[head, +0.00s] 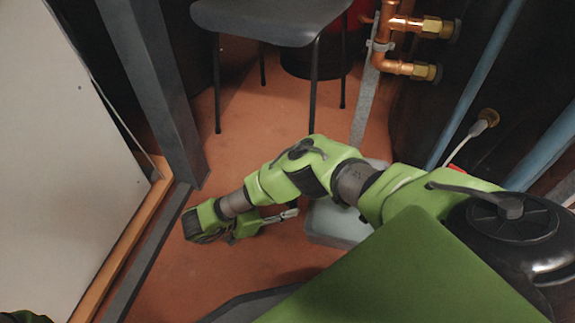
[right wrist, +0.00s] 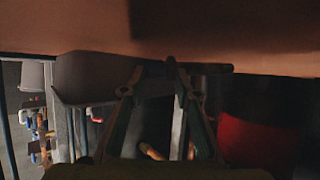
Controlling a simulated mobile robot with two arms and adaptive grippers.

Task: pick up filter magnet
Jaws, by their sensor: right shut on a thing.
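My right arm reaches in from the right in the head view. Its gripper (head: 287,214) hangs low over the orange floor, with the fingers pointing right, beside a pale bin. In the right wrist view the two fingers (right wrist: 157,70) come close together at their tips and are shut on a small dark thing. This looks like the filter magnet, but it is too dark to make out its shape. In the head view the held thing is too small to tell.
The pale grey bin (head: 335,222) stands on the floor, partly under my right arm. A dark chair (head: 270,22) stands behind. Copper pipes with brass fittings (head: 405,68) and blue pipes (head: 475,85) are at the right. A white panel (head: 60,150) and grey post (head: 155,90) bound the left.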

